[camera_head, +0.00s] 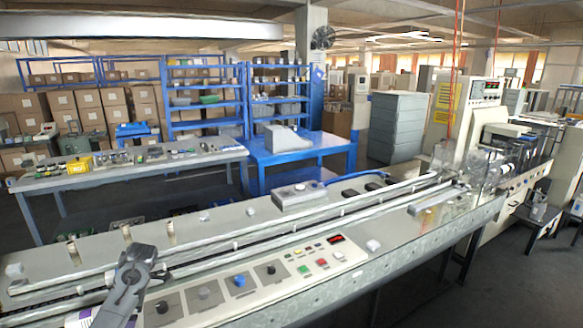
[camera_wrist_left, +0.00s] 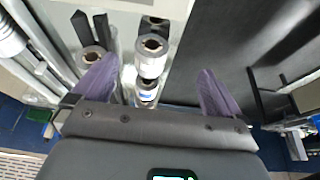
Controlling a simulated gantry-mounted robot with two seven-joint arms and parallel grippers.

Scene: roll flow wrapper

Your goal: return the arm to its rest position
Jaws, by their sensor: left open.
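My left gripper (camera_head: 143,262) comes in from the bottom left in the head view, over the near left end of the machine's long bed. In the left wrist view the purple fingers of my left gripper (camera_wrist_left: 157,88) are spread wide apart with nothing held between them. A grey cylindrical part (camera_wrist_left: 151,62) with a dark centre shows beyond the gap between the fingers, apart from both. My right gripper is not in view.
The control panel (camera_head: 262,277) with knobs and coloured buttons lies right of the gripper. Rails (camera_head: 300,226) run along the bed. A blue table (camera_head: 300,150) and a bench of small parts (camera_head: 128,158) stand behind. Dark floor lies at the front right.

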